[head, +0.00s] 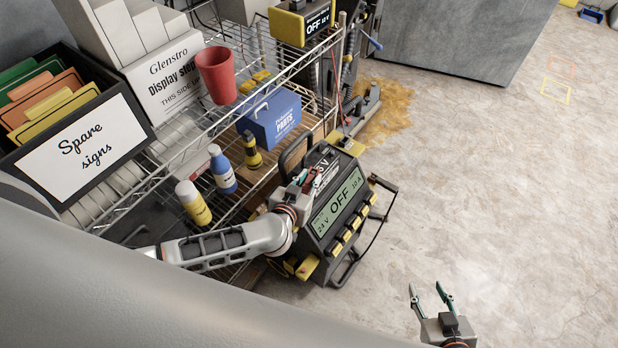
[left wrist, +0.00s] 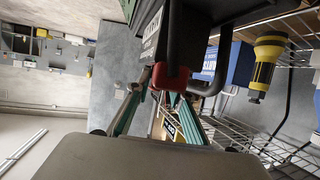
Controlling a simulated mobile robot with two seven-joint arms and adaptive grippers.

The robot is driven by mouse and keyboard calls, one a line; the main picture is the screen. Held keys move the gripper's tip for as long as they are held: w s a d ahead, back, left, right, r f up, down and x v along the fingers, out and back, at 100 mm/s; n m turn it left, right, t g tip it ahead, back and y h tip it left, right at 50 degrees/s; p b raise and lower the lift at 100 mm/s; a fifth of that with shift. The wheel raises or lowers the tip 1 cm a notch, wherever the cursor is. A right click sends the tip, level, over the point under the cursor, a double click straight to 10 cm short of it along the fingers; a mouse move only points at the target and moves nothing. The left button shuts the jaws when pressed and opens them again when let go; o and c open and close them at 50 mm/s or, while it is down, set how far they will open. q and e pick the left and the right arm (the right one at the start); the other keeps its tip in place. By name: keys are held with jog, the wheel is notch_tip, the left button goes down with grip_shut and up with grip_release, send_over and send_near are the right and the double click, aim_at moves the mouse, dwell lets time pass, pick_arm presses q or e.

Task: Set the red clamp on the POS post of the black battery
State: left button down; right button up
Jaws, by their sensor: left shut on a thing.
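My left gripper (head: 302,180) is over the top of a black charger (head: 343,210) whose display reads "OFF 24 V 10 A". In the left wrist view the left gripper (left wrist: 160,96) is closed on a red piece (left wrist: 170,76), which looks like the red clamp. A dark bar rises behind it. A small red part (head: 303,174) also shows at the gripper in the head view. I cannot make out a POS post or clearly tell a separate black battery. My right gripper (head: 430,291) is open and empty above the bare floor.
A second charger (head: 305,22) is at the top.

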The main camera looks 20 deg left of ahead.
pick_arm(q)
jog(key=c, duration=1.7)
grip_release()
jog(key=shift+f, duration=0.1)
jog(key=shift+s, duration=0.1)
jog(key=v, duration=1.2)
